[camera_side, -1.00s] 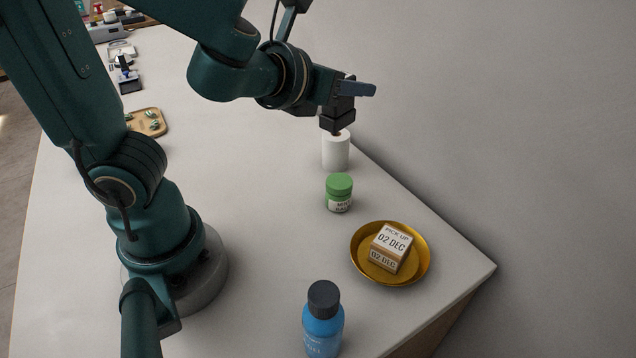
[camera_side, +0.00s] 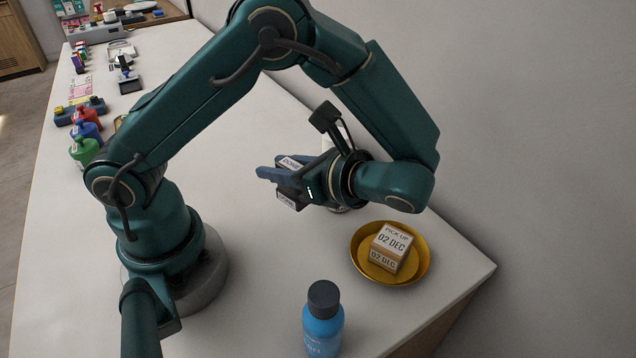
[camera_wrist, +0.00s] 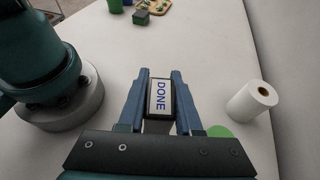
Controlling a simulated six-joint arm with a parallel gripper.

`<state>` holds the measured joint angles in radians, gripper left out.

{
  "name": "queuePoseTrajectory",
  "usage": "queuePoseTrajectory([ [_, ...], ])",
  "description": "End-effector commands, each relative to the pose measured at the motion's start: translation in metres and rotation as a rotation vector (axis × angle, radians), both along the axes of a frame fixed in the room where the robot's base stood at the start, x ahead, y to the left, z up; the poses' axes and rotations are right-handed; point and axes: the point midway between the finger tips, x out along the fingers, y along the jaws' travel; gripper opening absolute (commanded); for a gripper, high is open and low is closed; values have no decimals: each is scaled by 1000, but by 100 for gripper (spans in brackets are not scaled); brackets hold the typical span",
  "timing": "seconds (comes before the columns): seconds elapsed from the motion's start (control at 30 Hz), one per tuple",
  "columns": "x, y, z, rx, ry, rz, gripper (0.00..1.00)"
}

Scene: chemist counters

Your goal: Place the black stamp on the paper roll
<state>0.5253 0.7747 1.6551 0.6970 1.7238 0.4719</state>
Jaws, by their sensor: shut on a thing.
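My gripper (camera_side: 275,178) is shut on a dark block with white "DONE" labels, which I take to be the black stamp (camera_side: 287,198). The stamp is held above the counter in the side view. In the wrist view my gripper (camera_wrist: 160,75) has one finger on each side of the stamp (camera_wrist: 160,97), with a "DONE" face towards the camera. The white paper roll (camera_wrist: 243,106) is to the right of the gripper in the wrist view, apart from it, its top hole bare. In the side view the roll is mostly hidden behind my gripper.
A gold dish (camera_side: 420,270) holding a "PICK UP 02 DEC" block (camera_side: 391,240) is at the right. A blue bottle (camera_side: 323,325) stands in front. A green cap (camera_wrist: 219,131) shows beside the right finger. Coloured bottles (camera_side: 86,130) stand at left.

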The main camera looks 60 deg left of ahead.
Motion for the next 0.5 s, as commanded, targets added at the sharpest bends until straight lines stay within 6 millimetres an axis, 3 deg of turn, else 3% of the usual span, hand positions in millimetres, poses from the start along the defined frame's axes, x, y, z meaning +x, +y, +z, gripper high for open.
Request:
queuePoseTrajectory([
  [0.1,-28,-13,-14,3,4,373,0],
  [0.23,-46,-39,-21,1,3,747,0],
  [0.37,-48,-69,-21,1,4,1107,0],
  [0.5,-33,-100,-15,-1,1,1492,0],
])
